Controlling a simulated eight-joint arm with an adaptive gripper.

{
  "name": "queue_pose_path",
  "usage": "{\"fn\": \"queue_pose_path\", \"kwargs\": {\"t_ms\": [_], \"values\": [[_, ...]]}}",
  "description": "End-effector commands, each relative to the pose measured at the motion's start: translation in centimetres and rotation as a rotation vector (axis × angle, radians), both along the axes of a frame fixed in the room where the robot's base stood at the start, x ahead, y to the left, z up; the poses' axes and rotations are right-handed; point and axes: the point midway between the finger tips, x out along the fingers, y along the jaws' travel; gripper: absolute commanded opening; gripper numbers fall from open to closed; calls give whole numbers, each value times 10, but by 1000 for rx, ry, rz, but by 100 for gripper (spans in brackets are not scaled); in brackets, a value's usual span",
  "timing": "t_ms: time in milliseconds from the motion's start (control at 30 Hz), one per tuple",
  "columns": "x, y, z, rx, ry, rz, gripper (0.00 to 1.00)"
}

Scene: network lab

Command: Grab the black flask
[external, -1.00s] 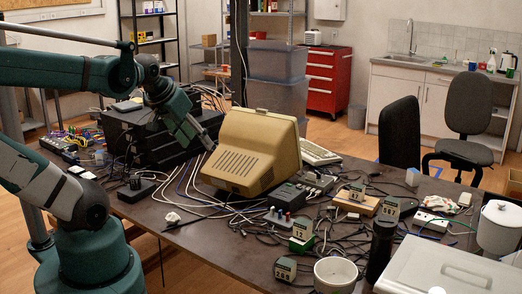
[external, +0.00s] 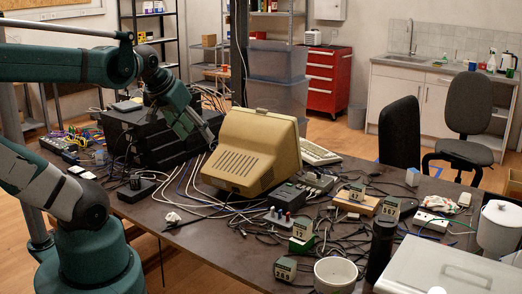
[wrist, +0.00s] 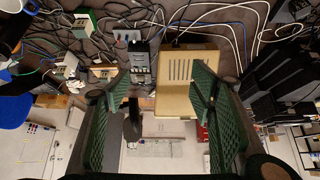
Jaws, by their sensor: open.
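The black flask (external: 381,246) stands upright on the near right part of the table in the external view, between a white mug and a pale grey case. I cannot make it out for sure in the wrist view. My gripper (external: 208,140) is in the air just left of the beige monitor, far to the left of the flask and farther back. In the wrist view my gripper (wrist: 155,92) shows its two green fingers wide apart, with nothing held between them.
The beige monitor (external: 253,153) stands close to my gripper. The white mug (external: 335,274), pale grey case (external: 445,268) and white canister (external: 499,230) surround the flask. Cables and small numbered devices (external: 302,231) cover the middle of the table. Black boxes (external: 150,140) stand at the left.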

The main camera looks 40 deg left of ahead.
Motion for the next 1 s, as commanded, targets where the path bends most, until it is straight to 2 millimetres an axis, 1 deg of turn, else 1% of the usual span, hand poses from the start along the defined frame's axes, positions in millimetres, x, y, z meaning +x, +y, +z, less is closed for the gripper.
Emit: {"fn": "queue_pose_path", "kwargs": {"t_ms": [233,567,667,767,867,1000], "values": [[0,0,28,0,0,0,55],[21,-26,37,2,8,-71,55],[30,-38,40,3,12,-102,55],[41,-54,45,5,16,-143,55],[55,-74,50,5,22,-191,55],[73,-107,56,9,30,-265,55]]}}
